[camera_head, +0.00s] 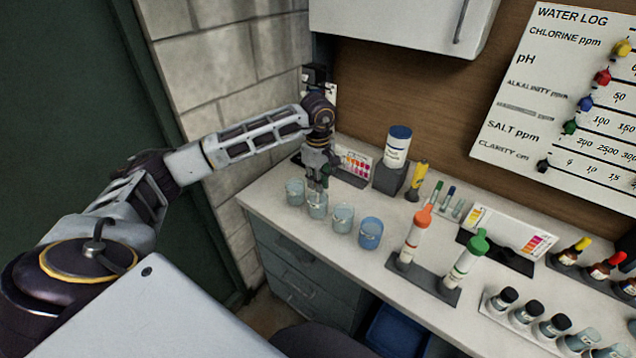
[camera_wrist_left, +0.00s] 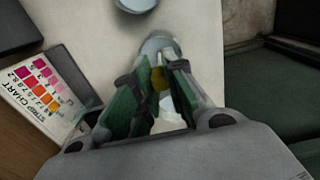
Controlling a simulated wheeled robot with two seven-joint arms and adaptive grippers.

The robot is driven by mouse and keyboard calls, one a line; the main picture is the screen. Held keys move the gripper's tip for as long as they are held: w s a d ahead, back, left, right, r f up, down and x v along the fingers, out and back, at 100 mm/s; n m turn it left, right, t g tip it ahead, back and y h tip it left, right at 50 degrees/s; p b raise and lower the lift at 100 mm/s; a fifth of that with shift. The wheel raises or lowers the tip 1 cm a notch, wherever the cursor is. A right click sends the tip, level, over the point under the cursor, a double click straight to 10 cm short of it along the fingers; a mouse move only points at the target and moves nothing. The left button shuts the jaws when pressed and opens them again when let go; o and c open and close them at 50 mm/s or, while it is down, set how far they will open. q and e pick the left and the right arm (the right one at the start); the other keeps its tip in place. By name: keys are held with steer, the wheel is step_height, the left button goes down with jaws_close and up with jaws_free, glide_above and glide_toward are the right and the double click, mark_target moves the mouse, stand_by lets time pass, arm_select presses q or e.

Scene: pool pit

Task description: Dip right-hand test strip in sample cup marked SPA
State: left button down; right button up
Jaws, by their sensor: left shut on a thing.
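My left gripper (camera_head: 318,182) points down over the second clear cup from the left (camera_head: 317,207) in the row on the counter. In the left wrist view its green-padded fingers (camera_wrist_left: 160,88) are closed around a thin strip (camera_wrist_left: 157,78), of which a small olive-yellow part shows. A cup rim (camera_wrist_left: 160,43) lies just beyond the fingertips. I cannot tell whether the strip touches the liquid. The other cups are the leftmost cup (camera_head: 295,191), the third cup (camera_head: 342,218) and a bluer cup at right (camera_head: 370,233). No SPA mark is readable. My right gripper is not in view.
A strip chart (camera_head: 356,163) stands behind the cups, beside a white blue-capped bottle (camera_head: 397,149) on a dark block. Orange-topped (camera_head: 414,238) and green-topped (camera_head: 468,258) tubes stand to the right. Dark-capped vials (camera_head: 525,314) are at lower right. The counter just before the cups is clear.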

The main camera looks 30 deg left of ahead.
arm_select(q)
steer(key=shift+r+p, duration=1.6)
steer(key=shift+r, duration=1.85)
steer(key=shift+s+f, duration=0.1)
steer(key=shift+f, duration=0.05)
